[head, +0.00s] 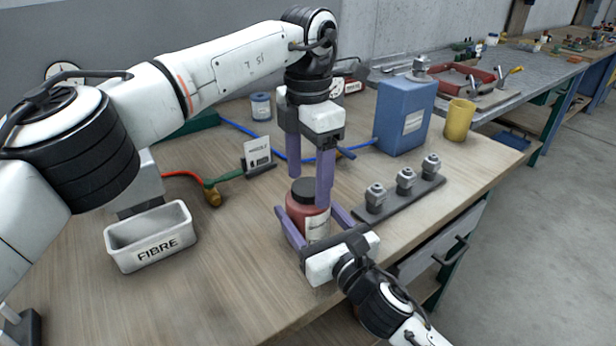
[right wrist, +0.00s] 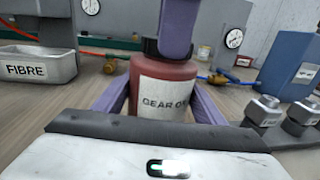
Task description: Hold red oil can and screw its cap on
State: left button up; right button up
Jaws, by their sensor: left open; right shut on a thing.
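The red oil can (head: 305,212) stands upright on the workbench and carries a white label. In the right wrist view the can (right wrist: 163,88) shows a label reading "GEAR O…". Its black cap (head: 304,190) sits at its top; how tightly it is seated cannot be told. My right gripper (head: 312,222) is shut on the can's body from the front, one purple finger on each side. My left gripper (head: 309,178) points down from above with its fingers apart, one finger in front of the can and cap. In the right wrist view this finger (right wrist: 178,30) hides part of the cap.
A white FIBRE tray (head: 150,238) stands at left. A black strip with several grey metal parts (head: 405,182) lies right of the can. A blue container (head: 404,116) and a yellow cup (head: 459,120) stand behind. Red and blue hoses cross the bench. Bare wood lies at front left.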

pick_arm(q)
notch_tip(320, 180, up, 7)
dwell(0.3)
pick_arm(e)
jog(key=o, duration=2.1)
jog(key=shift+o, duration=0.2)
pick_arm(q)
jog(key=shift+f, duration=0.25)
pick_arm(e)
jog(key=v, duration=1)
jog(key=shift+s+d, duration=0.1)
jog(key=shift+s, duration=0.05)
pick_arm(q)
jog(key=shift+d+f, duration=0.1)
